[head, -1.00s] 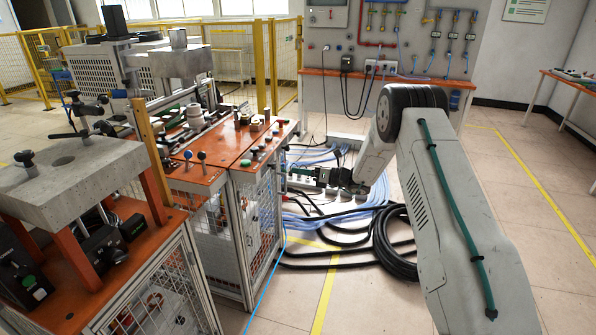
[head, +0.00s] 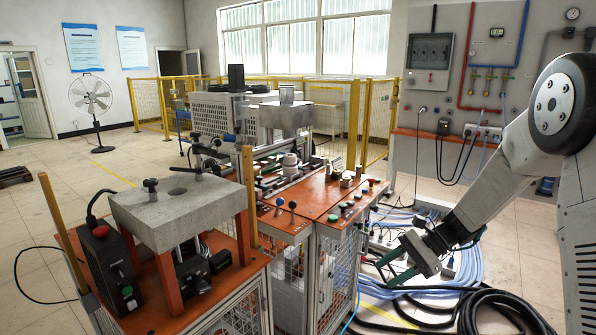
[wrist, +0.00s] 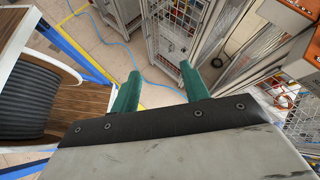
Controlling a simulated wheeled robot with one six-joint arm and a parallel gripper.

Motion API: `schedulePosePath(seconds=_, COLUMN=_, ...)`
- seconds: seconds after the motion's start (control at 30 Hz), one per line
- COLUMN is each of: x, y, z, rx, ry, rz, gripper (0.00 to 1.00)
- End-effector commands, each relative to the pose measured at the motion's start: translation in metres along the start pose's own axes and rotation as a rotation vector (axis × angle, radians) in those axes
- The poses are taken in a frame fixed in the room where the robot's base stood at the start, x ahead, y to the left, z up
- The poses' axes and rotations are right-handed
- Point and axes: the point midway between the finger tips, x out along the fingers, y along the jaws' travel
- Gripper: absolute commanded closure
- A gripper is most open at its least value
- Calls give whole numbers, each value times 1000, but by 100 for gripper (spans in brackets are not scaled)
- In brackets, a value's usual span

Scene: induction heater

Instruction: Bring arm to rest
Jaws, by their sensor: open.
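My arm is at the right of the head view, with its elbow high and its forearm sloping down to the left. My gripper (head: 392,268) is at the forearm's end, low and to the right of the orange-topped bench (head: 312,205). In the wrist view my gripper (wrist: 160,85) shows two green fingers apart with nothing between them. Floor, a blue cable and the caged bench legs (wrist: 170,35) lie beyond the fingers. My gripper touches nothing that I can see.
A nearer bench carries a grey stone-like block (head: 165,208) and a black control box (head: 108,265). Black hose coils (head: 500,312) and pale blue tubes lie on the floor around my gripper. The wrist view shows a large black reel (wrist: 35,100) at left. Open floor lies at far left.

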Motion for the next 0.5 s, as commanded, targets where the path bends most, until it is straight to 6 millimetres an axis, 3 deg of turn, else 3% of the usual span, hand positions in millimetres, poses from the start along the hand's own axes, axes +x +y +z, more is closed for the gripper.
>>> schedulePosePath(seconds=0.03, x=-5, y=16, z=22, rx=-80, ry=40, rz=51, gripper=54)
schedulePosePath(seconds=0.2, x=-21, y=76, z=72, rx=-338, ry=166, rz=235, gripper=54)
schedulePosePath(seconds=0.5, x=-52, y=177, z=135, rx=-729, ry=374, rz=528, gripper=54)
